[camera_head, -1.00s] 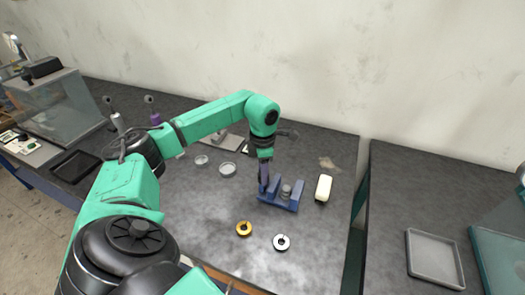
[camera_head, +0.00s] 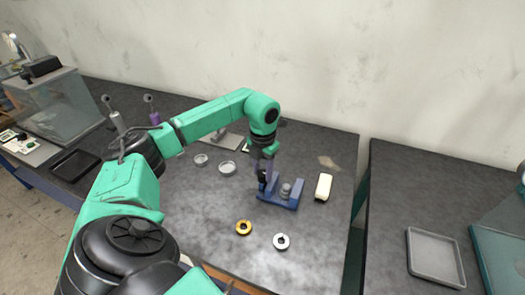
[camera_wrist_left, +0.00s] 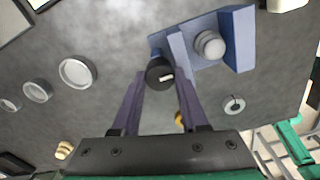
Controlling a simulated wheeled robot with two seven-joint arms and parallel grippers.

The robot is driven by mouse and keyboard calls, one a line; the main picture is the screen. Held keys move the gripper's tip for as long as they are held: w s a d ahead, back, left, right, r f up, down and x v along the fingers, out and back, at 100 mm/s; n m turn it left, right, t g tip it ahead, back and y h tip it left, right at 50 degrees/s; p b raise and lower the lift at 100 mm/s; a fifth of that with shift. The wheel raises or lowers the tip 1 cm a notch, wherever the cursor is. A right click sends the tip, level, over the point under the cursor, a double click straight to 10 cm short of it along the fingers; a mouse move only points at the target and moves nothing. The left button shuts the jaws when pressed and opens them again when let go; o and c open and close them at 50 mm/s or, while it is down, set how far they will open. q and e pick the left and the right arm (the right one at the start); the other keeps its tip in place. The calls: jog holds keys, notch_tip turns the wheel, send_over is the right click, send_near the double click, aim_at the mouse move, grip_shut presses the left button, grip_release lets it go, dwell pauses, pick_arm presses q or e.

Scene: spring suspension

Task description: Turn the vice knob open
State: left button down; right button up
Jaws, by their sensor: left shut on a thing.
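The blue vice (camera_head: 281,203) stands on the dark table with a grey round part (camera_head: 286,190) between its jaws. It also shows in the left wrist view (camera_wrist_left: 240,32), with the grey part (camera_wrist_left: 209,45) in it. The black vice knob (camera_wrist_left: 160,70) is at the vice's left end, with a small white mark on it. My left gripper (camera_head: 264,180) points down at that end. In the left wrist view its two fingers (camera_wrist_left: 160,80) close on the knob from both sides. My right gripper is in no view.
A yellow ring (camera_head: 244,228) and a silver ring (camera_head: 281,241) lie in front of the vice. A cream block (camera_head: 323,187) lies to its right. A gap separates the right table (camera_head: 400,190).

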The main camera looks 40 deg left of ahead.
pick_arm(q)
jog(key=shift+w+r, duration=0.2)
jog(key=shift+r, duration=0.05)
jog(key=shift+c, duration=2.4)
grip_release()
jog(key=shift+o, duration=0.2)
jog(key=shift+s+f, duration=0.1)
notch_tip(320, 180, up, 10)
jog(key=b, duration=0.2)
notch_tip(320, 180, up, 5)
jog(key=p, duration=0.2)
send_over(263, 172)
jog(key=shift+s+d+f, duration=0.1)
jog(key=shift+s+f, duration=0.1)
jog(key=shift+w, duration=0.1)
